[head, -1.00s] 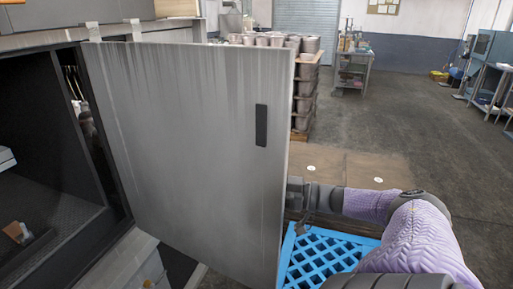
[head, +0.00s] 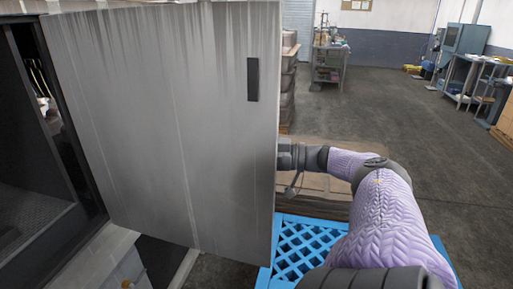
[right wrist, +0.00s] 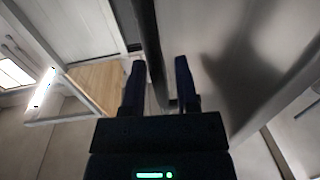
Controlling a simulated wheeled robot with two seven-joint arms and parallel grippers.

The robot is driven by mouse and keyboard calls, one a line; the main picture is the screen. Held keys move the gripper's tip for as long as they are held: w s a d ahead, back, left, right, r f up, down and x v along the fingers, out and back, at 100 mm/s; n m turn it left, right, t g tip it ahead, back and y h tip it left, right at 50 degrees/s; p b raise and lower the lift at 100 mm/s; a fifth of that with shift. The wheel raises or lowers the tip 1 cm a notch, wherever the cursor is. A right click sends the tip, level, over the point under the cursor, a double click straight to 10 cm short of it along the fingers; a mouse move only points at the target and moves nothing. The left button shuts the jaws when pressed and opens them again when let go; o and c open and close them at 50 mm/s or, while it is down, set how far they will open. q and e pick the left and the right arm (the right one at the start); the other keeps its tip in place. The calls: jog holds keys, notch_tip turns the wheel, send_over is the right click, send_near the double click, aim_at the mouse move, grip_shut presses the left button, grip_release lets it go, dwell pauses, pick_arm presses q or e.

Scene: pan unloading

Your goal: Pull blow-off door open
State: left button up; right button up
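The blow-off door (head: 175,130) is a grey, streaked metal panel standing open in the head view, swung out from the dark machine opening (head: 30,150) at left. A short dark handle (head: 253,79) is on its near face. My right arm reaches from the lower right to behind the door's right edge, which hides the gripper's fingertips there. In the right wrist view my right gripper (right wrist: 158,83) has its fingers apart, with a dark upright bar (right wrist: 149,45) between them. A gap shows beside the right finger. My left gripper is not in view.
A blue lattice pallet (head: 300,250) lies below my right arm, near the door's lower right corner. Brown boards (head: 330,190) lie beyond it. Open grey floor (head: 385,110) stretches to the right. Work tables (head: 478,78) stand at the far right.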

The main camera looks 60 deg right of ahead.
jog(key=shift+o, duration=0.3)
jog(key=shift+s+d, duration=0.1)
jog(key=shift+s, duration=0.1)
jog(key=b+v, duration=0.1)
jog(key=v, duration=0.8)
jog(key=shift+s, duration=0.2)
